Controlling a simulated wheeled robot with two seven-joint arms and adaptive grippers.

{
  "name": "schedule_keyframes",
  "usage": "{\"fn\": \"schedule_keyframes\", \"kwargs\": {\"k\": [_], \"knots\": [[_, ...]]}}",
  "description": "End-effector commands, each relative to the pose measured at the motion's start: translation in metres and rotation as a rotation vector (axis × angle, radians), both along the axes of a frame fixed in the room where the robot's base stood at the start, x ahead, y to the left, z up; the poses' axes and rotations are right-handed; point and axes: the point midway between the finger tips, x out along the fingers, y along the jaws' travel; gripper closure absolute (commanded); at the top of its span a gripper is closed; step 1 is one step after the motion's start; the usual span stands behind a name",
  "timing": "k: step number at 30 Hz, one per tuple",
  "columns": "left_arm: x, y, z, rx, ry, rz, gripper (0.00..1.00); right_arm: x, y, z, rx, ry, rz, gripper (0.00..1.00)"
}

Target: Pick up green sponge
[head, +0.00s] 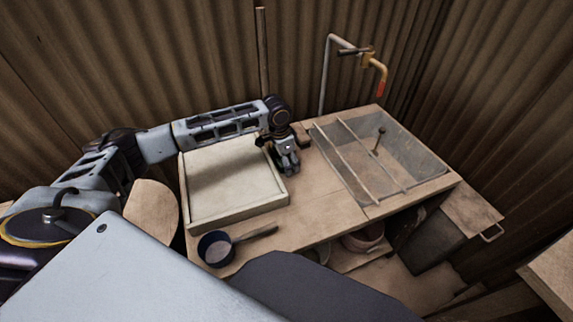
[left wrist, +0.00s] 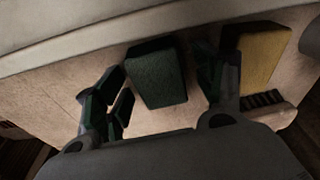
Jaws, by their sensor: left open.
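The green sponge (left wrist: 157,78) shows in the left wrist view, a dark green block lying on the wooden counter. My left gripper (left wrist: 163,84) is open, with one finger on either side of the sponge in that view and gaps between. I cannot tell how far above the sponge the fingers are. In the head view my left gripper (head: 288,168) points down over the counter between the tray and the sink; there I cannot make out the sponge, which the gripper seems to hide. My right gripper is not in view.
A yellow sponge (left wrist: 259,55) and a dark bristled brush (left wrist: 262,100) lie beside the green sponge. A pale square tray (head: 240,211) stands to the left of the gripper. A dark pan (head: 216,248) is in front. A glass-sided sink (head: 425,158) is right.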

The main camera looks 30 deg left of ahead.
Motion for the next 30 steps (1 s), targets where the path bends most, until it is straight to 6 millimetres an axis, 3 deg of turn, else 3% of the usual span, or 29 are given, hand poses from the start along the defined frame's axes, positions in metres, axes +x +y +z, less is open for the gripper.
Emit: {"fn": "schedule_keyframes", "kwargs": {"k": [10,20,30], "knots": [[0.000,0.000,0.000,0.000,0.000,0.000,0.32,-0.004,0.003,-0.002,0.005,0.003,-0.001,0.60],[0.000,0.000,0.000,0.000,0.000,0.000,0.72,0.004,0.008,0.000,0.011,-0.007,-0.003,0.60],[0.000,0.000,0.002,0.000,0.000,0.000,0.72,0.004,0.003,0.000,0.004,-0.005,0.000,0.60]]}}
